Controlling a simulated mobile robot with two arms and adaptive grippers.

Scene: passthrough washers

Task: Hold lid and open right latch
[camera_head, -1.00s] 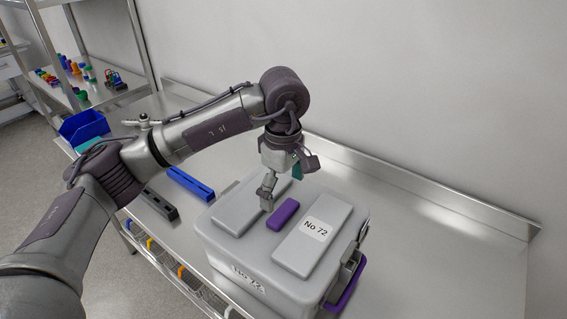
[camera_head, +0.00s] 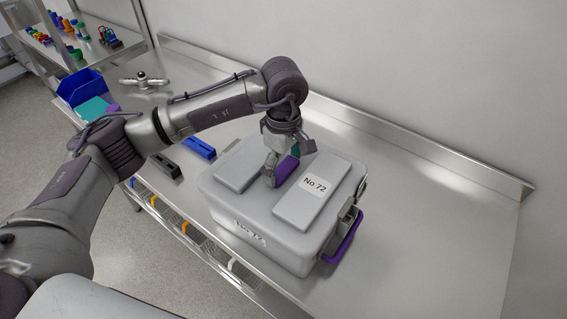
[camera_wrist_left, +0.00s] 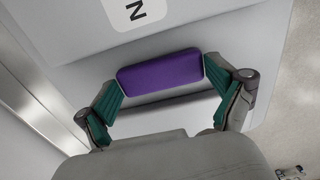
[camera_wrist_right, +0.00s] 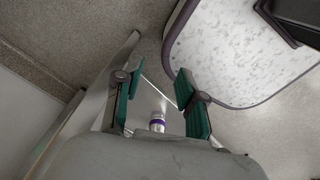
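A grey box (camera_head: 292,258) marked "No 72" stands on the metal table, its lid (camera_head: 245,200) in place. A purple lid handle (camera_head: 286,172) sits between two raised panels; it also shows in the left wrist view (camera_wrist_left: 160,75). My left gripper (camera_head: 281,163) reaches down from above. Its fingertips (camera_wrist_left: 162,80) press against the two ends of the handle, with no gap visible. The right latch, with a purple lever (camera_head: 343,243), hangs on the box's right side, low and angled outward. My right gripper (camera_wrist_right: 157,95) is open and empty, outside the head view.
The metal table (camera_head: 430,210) is clear right of the box. Left of it lie a blue block (camera_head: 199,147), a black block (camera_head: 165,165) and a blue bin (camera_head: 80,88). A wall ledge runs behind. Below my right gripper are floor and a small purple-and-white item (camera_wrist_right: 157,122).

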